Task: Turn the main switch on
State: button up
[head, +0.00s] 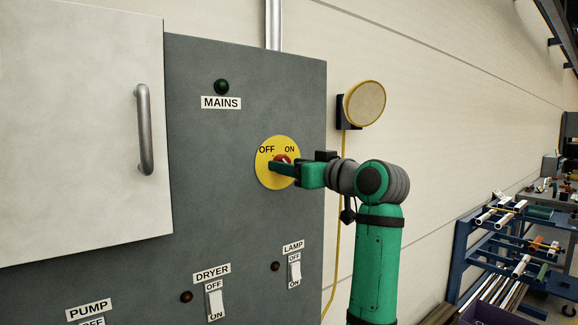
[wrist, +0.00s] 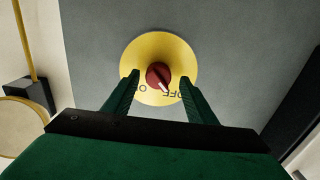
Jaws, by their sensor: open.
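The main switch is a red rotary knob (wrist: 158,75) on a round yellow plate (head: 264,180) marked OFF and ON, on a grey panel. In the wrist view the labels appear upside down, and the knob's white pointer line points toward the OFF side. My gripper (wrist: 159,78) is open, with one green fingertip on each side of the knob and a visible gap on both sides. In the head view my gripper (head: 275,167) reaches the plate from the right and partly covers the knob. The green MAINS lamp (head: 221,87) above looks dark.
Below are the DRYER switch (head: 215,304) and the LAMP switch (head: 294,271), each with a dark indicator. A pale cabinet door (head: 75,130) with a metal handle (head: 145,130) projects at the left. A round yellow-rimmed fixture (head: 364,103) is on the wall to the right.

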jog(key=shift+w+a, duration=0.25)
jog(key=shift+w, duration=0.2)
jog(key=shift+w, duration=0.1)
jog(key=c, duration=1)
jog(key=shift+c, duration=0.2)
